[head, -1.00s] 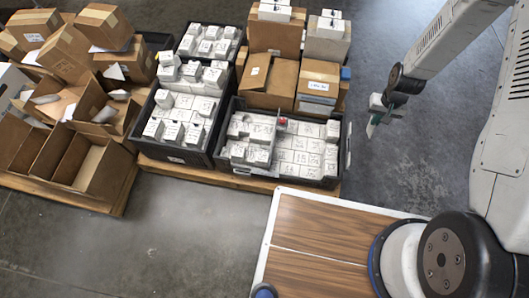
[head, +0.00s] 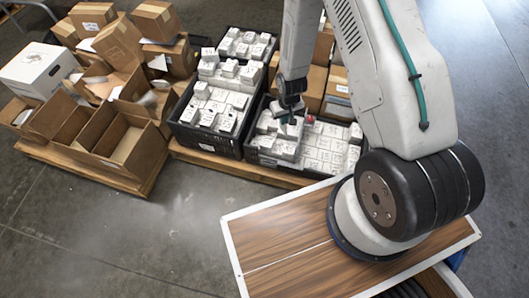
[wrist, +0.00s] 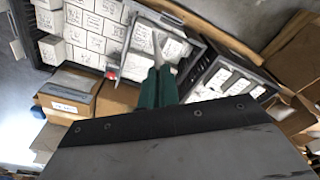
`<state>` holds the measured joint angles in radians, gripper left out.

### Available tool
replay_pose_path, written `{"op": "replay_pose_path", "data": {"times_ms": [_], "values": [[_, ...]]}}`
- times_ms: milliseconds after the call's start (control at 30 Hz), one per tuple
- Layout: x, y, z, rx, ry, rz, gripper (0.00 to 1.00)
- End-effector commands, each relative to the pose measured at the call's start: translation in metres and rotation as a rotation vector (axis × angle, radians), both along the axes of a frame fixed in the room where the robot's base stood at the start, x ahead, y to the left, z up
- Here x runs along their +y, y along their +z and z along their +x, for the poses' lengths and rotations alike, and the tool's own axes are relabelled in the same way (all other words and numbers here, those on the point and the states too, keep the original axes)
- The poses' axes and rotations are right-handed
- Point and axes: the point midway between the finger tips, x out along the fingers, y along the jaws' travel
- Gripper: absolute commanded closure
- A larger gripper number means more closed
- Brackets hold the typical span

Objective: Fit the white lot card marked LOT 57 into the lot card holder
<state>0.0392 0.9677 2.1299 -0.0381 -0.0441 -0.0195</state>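My gripper (wrist: 158,88) has teal fingers, seen close together at the middle of the wrist view. A thin pale strip shows just beyond the fingertips; I cannot tell whether it is held between them or lies behind. In the head view my gripper (head: 289,117) hangs over the left part of the right-hand black crate (head: 262,160), above its white boxes. A small red piece (head: 310,119) sits close to its right, and it also shows in the wrist view (wrist: 112,75). I cannot make out any LOT 57 marking, and I cannot single out the lot card holder.
Another black crate of white boxes (head: 183,134) stands to the left. Open brown cartons (head: 127,144) fill a wooden pallet (head: 60,157) farther left, with a white box (head: 38,71) behind. Brown boxes stand behind the right crate. The floor in front is clear.

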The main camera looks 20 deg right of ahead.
Motion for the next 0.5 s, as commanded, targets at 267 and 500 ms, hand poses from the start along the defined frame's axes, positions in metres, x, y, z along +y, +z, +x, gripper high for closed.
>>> {"op": "replay_pose_path", "data": {"times_ms": [267, 500], "values": [[-0.026, -0.127, -0.018, -0.126, 0.244, 0.024, 1.0], [-0.007, -0.222, -0.011, -0.257, 0.642, 0.102, 1.0]]}}
